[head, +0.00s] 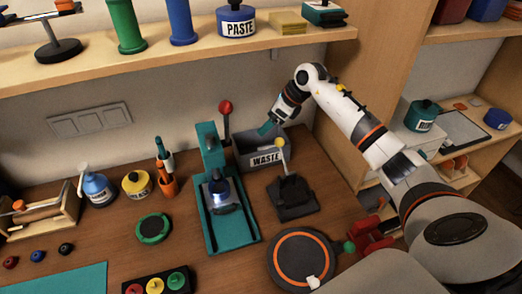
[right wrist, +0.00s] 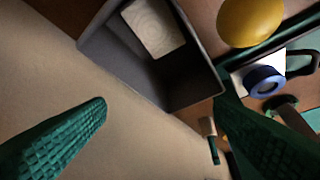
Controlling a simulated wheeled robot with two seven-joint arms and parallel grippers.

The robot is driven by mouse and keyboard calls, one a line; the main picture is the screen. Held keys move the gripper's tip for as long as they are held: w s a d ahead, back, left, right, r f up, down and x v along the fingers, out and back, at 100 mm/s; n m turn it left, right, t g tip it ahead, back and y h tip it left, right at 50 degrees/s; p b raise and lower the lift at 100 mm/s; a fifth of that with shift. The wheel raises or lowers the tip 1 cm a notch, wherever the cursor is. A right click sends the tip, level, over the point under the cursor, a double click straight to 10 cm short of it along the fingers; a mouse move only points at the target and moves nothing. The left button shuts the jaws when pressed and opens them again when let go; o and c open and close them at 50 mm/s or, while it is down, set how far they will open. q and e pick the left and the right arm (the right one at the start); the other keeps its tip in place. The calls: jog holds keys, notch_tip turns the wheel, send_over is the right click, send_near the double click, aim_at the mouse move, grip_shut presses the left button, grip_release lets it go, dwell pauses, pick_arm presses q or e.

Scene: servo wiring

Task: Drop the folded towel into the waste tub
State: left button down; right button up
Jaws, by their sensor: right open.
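The waste tub (head: 243,150) is a grey open box with a "WASTE" label, standing against the wall at the back of the bench. It also shows in the right wrist view (right wrist: 110,62). A pale, textured rectangle (right wrist: 152,27), which looks like the folded towel, lies inside the tub in that view. My right gripper (head: 267,128) is above the tub. Its green fingers are spread wide with nothing between them in the right wrist view (right wrist: 161,103). My left gripper is not in view.
A teal press with a red-knobbed lever (head: 225,107) stands left of the tub. A black stand with an upright lever (head: 291,197) is in front of it. A shelf (head: 165,60) with spools and a paste pot runs above.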

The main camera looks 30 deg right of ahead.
jog(key=s+d+r+b, duration=0.1)
jog(key=s+d+b, duration=0.5)
jog(key=s, duration=0.4)
jog(key=shift+d, duration=0.9)
